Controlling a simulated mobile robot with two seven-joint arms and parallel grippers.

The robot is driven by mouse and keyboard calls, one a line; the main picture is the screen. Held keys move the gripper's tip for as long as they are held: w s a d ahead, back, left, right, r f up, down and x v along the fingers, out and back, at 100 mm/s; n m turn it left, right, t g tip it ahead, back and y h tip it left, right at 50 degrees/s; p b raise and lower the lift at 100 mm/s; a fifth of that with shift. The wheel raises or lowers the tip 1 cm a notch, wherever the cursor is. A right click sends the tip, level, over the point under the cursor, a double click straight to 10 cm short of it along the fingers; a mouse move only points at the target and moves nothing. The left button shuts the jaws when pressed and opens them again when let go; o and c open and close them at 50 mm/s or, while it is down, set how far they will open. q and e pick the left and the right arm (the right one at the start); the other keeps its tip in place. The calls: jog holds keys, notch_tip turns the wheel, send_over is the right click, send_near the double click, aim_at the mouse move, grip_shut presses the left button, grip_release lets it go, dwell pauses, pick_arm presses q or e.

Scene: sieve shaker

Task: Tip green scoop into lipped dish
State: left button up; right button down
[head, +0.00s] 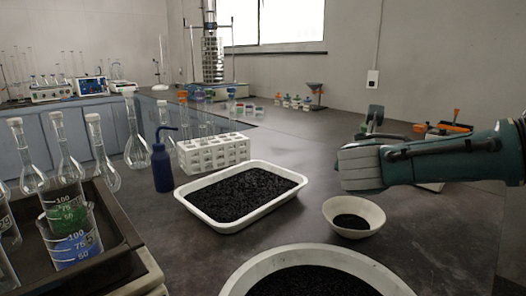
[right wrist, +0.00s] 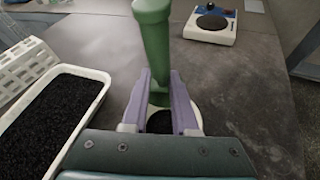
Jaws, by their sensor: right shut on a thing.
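My right gripper (head: 362,165) is above and slightly behind a small white lipped dish (head: 334,207). In the right wrist view my right gripper (right wrist: 160,88) is shut on the green scoop (right wrist: 155,40), with its thick handle between the two purple-grey fingers. In the head view a green part of the scoop (head: 374,114) shows above the hand; the rest is hidden. The dish holds a small dark heap of black granules. Its pale rim (right wrist: 197,112) shows partly below the fingers in the wrist view. My left gripper is not in view.
A white tray of black granules (head: 183,194) lies left of the dish, and a large round white pan (head: 232,283) stands in front. A white tube rack (head: 213,152) and blue wash bottle (head: 162,168) stand behind the tray. A white device (right wrist: 212,32) stands beyond the scoop.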

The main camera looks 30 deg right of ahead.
jog(key=shift+w+d+r+g+y+p, duration=0.25)
jog(key=shift+d+r+g+y+p, duration=0.15)
jog(key=shift+g+y+p, duration=0.1)
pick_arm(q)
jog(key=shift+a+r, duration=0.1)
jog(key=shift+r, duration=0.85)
pick_arm(e)
jog(key=shift+f, duration=0.2)
jog(key=shift+r, duration=0.1)
